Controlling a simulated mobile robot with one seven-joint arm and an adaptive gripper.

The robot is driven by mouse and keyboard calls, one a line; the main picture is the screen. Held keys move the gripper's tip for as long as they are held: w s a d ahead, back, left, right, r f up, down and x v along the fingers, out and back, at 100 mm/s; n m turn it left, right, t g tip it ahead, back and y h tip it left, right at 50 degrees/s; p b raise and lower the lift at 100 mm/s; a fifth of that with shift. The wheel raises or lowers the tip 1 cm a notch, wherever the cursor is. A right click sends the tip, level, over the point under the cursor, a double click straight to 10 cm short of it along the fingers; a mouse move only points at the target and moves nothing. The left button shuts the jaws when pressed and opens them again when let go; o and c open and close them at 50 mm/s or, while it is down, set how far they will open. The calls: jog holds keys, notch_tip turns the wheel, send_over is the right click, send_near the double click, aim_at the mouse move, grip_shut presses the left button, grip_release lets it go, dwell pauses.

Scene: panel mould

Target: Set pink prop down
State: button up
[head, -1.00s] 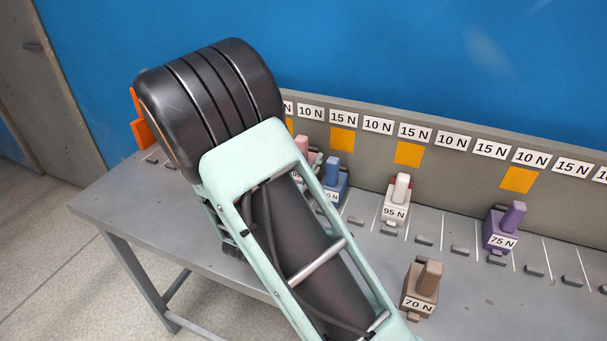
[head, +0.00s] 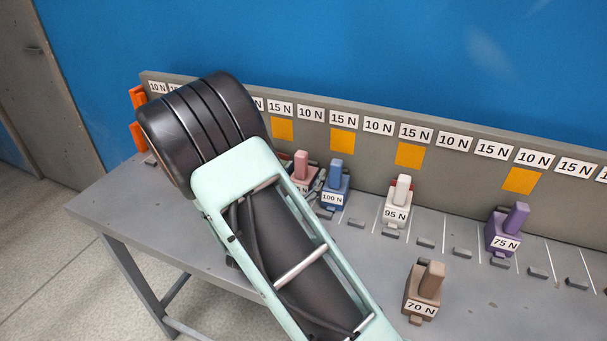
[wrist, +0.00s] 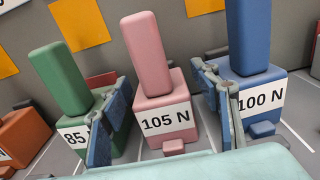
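The pink prop (wrist: 153,55), labelled 105 N, stands upright on the bench in the wrist view, between a green prop (wrist: 62,78) at left and a blue prop (wrist: 250,40) at right. My gripper (wrist: 160,98) is open, one finger on each side of the pink prop's base. A gap shows between each finger and the base. The right finger is close to the blue prop, the left overlaps the green prop in view. In the head view the pink prop (head: 301,166) shows just right of my arm, its lower part partly hidden.
The grey bench (head: 120,205) has a back panel with force labels and orange squares. A white prop (head: 398,205), a purple prop (head: 507,230) and a brown prop (head: 425,290) stand to the right. An orange prop (wrist: 25,135) is at far left in the wrist view.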

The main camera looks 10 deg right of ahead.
jog(key=shift+r, duration=0.15)
jog(key=shift+s+a+r, duration=0.1)
jog(key=p+v, duration=0.1)
jog(key=v, duration=1)
jog(key=shift+s+a, duration=0.2)
jog(key=shift+s, duration=0.1)
